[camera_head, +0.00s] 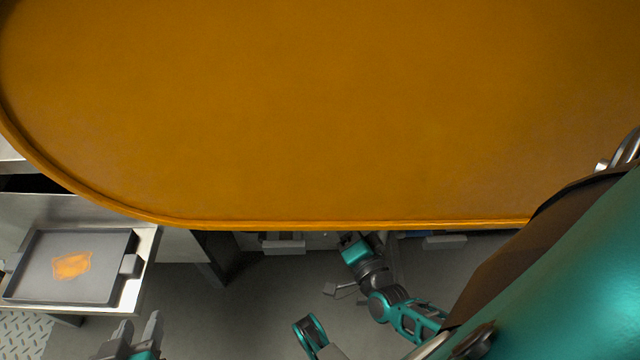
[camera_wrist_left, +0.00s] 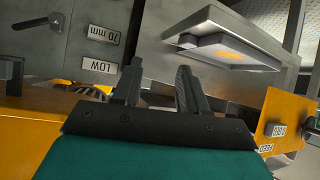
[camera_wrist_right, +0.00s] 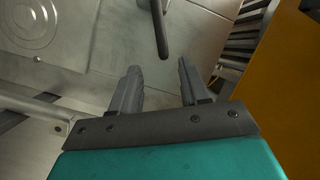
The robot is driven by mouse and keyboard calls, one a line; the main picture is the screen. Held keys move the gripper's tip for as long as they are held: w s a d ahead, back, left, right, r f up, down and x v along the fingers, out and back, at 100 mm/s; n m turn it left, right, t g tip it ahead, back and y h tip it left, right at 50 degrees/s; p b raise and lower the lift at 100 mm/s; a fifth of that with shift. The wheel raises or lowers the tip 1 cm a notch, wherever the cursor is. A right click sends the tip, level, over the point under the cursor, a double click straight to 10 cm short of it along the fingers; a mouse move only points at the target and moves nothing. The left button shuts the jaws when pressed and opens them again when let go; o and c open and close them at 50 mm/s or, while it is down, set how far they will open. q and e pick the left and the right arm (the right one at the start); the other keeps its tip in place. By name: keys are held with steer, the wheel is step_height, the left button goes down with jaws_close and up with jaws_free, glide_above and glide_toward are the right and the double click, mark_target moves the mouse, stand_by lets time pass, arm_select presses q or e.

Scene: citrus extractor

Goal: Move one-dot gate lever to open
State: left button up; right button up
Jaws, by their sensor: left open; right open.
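I cannot pick out a lever marked with one dot in any view. My right gripper (camera_wrist_right: 158,72) is open and empty, apart from the rod.
A large orange rimmed surface (camera_head: 320,110) fills most of the head view and hides what lies beneath. A grey tray (camera_head: 35,270) with an orange patch rests on a metal ledge at the left.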

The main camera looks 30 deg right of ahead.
steer(key=shift+n+t, duration=0.3)
steer(key=w+b, duration=0.1)
steer(key=w, duration=0.2)
steer(key=w+d+b, duration=0.1)
steer(key=w, duration=0.3)
steer(key=w+b, duration=0.1)
steer(key=w, duration=0.3)
steer(key=shift+w+d+f, duration=0.25)
steer(key=shift+d+f, duration=0.05)
steer(key=shift+d, duration=0.05)
steer(key=shift+w, duration=0.45)
jaws_close()
